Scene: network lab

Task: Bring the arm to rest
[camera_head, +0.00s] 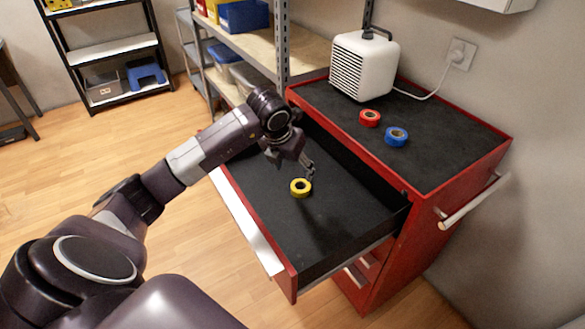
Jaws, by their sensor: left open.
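My left arm reaches in from the left. My left gripper (309,172) is open and points down over the open drawer (330,229) of a red tool cabinet. A yellow tape roll (300,188) lies flat on the drawer's black floor, just below and beside the fingertips. I cannot tell whether the fingers touch it. My right gripper is not in view.
A red tape roll (370,118), a blue tape roll (396,137) and a white heater-like box (363,65) with a cable stand on the cabinet top (440,145). Metal shelving (283,45) stands close behind the drawer. The wooden floor (60,165) at left is clear.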

